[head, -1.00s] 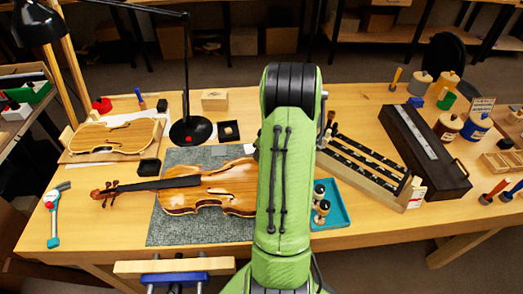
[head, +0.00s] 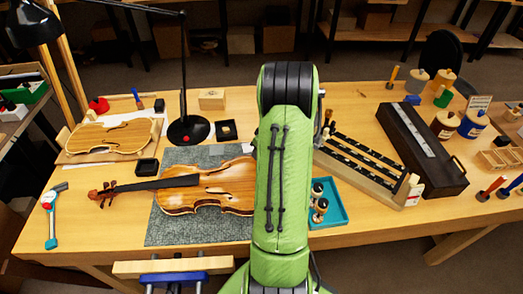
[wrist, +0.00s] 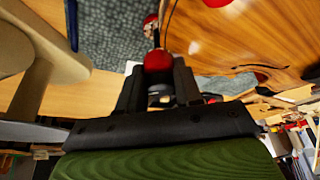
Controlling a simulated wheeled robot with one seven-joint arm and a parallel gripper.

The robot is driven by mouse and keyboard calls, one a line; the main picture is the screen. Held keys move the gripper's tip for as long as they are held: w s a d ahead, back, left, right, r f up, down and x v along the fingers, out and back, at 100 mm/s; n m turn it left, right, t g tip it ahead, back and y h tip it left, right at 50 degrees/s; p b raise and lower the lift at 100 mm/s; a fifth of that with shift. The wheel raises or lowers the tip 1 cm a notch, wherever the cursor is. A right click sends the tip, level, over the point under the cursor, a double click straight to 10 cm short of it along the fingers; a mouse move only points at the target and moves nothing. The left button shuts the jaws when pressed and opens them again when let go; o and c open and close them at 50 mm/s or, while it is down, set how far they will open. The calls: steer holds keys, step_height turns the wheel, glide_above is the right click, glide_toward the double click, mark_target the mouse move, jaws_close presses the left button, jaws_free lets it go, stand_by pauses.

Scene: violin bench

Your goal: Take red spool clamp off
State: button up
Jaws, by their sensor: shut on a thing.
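In the wrist view, the tips of my gripper (wrist: 158,78) are closed around a red round-ended piece (wrist: 158,60), which looks like the red spool clamp. Its lower part is mostly hidden between the fingers. The violin body (wrist: 240,40) lies close beyond the fingers, and I cannot tell whether the clamp touches it. In the head view, my arm covers the gripper and the right end of the violin (head: 205,188).
The violin lies on a grey mat (head: 185,234). A blue tray (head: 337,212) with dark-topped spools stands right of my arm. A slotted rack (head: 362,165) and a long dark case (head: 425,150) are further right. A lamp base (head: 188,130) stands behind the violin.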

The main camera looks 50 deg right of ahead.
steer(key=shift+d+r, duration=0.15)
steer(key=shift+d, duration=0.2)
steer(key=shift+d, duration=0.1)
steer(key=shift+d, duration=0.2)
steer(key=shift+d, duration=0.1)
stand_by(0.3)
steer(key=shift+w+d, duration=0.1)
steer(key=shift+d, duration=0.95)
step_height(320, 180, up, 7)
steer(key=p, duration=0.4)
steer(key=shift+p, duration=0.3)
